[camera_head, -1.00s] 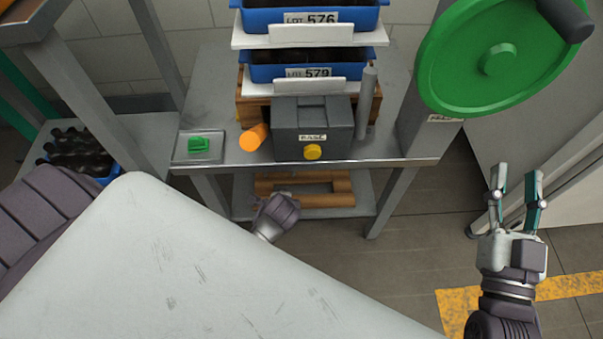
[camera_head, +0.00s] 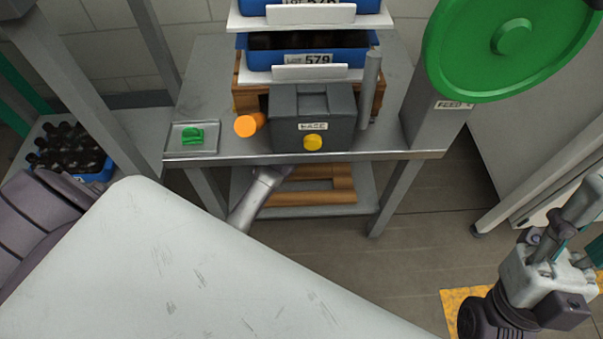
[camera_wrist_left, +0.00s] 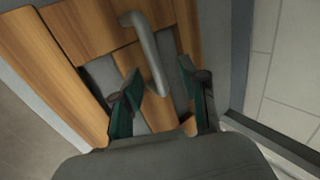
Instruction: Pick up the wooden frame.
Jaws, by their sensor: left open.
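The wooden frame (camera_head: 312,198) lies on the lower shelf of the grey metal table, partly hidden by the tabletop and my left forearm. In the left wrist view its wide planks (camera_wrist_left: 45,65) fill the upper left, with a grey curved handle (camera_wrist_left: 148,50) over them. My left gripper (camera_wrist_left: 165,88) is open, its teal-padded fingers apart on either side of the handle's near end. I cannot tell whether they touch it. My right gripper (camera_head: 578,238) is open and empty at the right edge, partly cut off.
The tabletop edge (camera_head: 300,156) overhangs the lower shelf (camera_head: 355,212). On top are a grey box (camera_head: 290,135), an orange cylinder (camera_head: 246,126), a tray with a green piece (camera_head: 193,136) and stacked blue crates (camera_head: 258,58). A green wheel (camera_head: 480,60) stands at right.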

